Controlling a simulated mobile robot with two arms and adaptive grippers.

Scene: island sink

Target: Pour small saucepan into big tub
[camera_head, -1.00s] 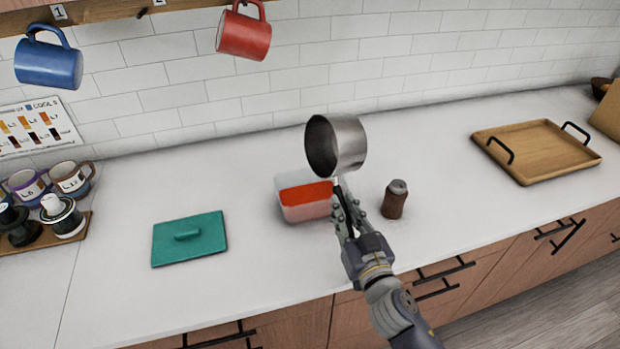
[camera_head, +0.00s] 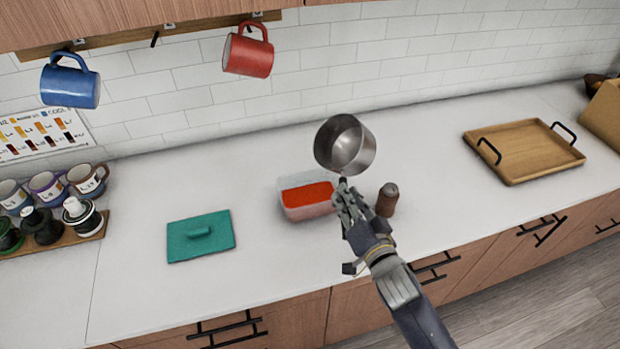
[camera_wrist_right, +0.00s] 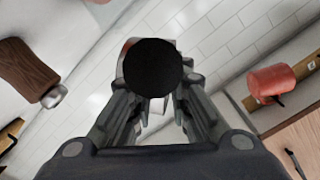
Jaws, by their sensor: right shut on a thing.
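The small steel saucepan (camera_head: 345,146) is held in the air by its handle, above and slightly right of the big tub. Its opening faces up and toward the head camera, and its inside looks empty. My right gripper (camera_head: 346,194) is shut on the handle, whose dark round end (camera_wrist_right: 153,72) shows between the fingers in the wrist view. The clear tub (camera_head: 308,211) stands on the counter with red contents in it. Part of its right side is close behind the gripper. My left gripper is not in view.
A brown shaker (camera_head: 387,200) stands just right of my gripper; it also shows in the wrist view (camera_wrist_right: 30,70). A teal lid (camera_head: 200,237) lies left of the tub. A wooden tray (camera_head: 525,152) sits at right. Blue (camera_head: 70,83) and red (camera_head: 248,54) mugs hang above.

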